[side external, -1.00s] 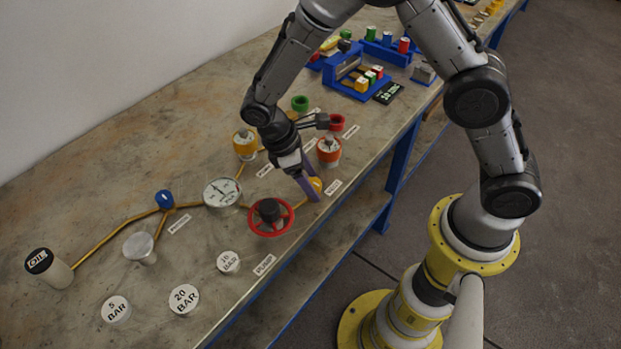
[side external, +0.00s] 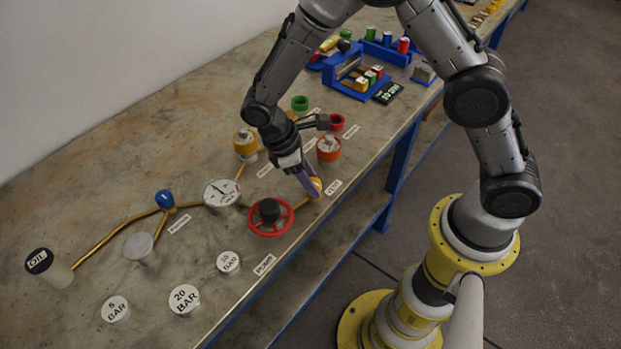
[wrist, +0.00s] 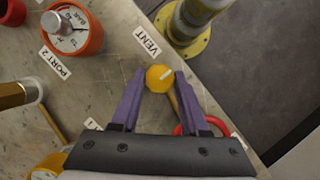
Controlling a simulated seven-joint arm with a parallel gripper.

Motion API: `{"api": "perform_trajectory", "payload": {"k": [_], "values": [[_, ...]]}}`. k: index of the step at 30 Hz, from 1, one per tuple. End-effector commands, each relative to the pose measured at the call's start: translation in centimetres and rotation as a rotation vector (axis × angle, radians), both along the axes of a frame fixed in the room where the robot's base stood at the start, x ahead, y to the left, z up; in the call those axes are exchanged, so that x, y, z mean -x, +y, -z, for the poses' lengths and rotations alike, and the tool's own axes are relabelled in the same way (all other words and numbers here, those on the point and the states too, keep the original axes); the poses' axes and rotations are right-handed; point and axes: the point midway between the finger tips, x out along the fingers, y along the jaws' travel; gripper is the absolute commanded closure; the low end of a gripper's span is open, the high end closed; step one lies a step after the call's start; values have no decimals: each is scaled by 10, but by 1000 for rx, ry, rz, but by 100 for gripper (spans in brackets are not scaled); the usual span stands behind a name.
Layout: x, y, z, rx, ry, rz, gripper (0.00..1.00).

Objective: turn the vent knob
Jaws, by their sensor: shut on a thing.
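The vent knob is a small yellow knob with a pale mark on top. In the wrist view the vent knob (wrist: 159,78) sits between my two purple fingertips, beside the VENT label (wrist: 147,42). My gripper (wrist: 160,82) is shut on it, with a finger on each side. In the side external view my gripper (side external: 312,190) reaches down to the yellow knob (side external: 316,186), which the fingers partly hide, near the table's front edge.
The red handwheel (side external: 270,216) stands just left of my gripper. A dial gauge (side external: 221,192) lies further left. Round pieces marked 10 BAR (side external: 228,262) and 20 BAR (side external: 184,301) sit at the front.

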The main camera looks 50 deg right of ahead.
Motion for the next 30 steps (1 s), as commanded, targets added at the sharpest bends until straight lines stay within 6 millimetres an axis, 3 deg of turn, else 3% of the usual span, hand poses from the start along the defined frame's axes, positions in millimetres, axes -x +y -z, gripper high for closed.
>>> {"api": "perform_trajectory", "payload": {"k": [11, 30], "values": [[-2, -1, -1, -1, -2, 212, 100], [-3, -5, -2, -2, -2, 819, 100]]}}
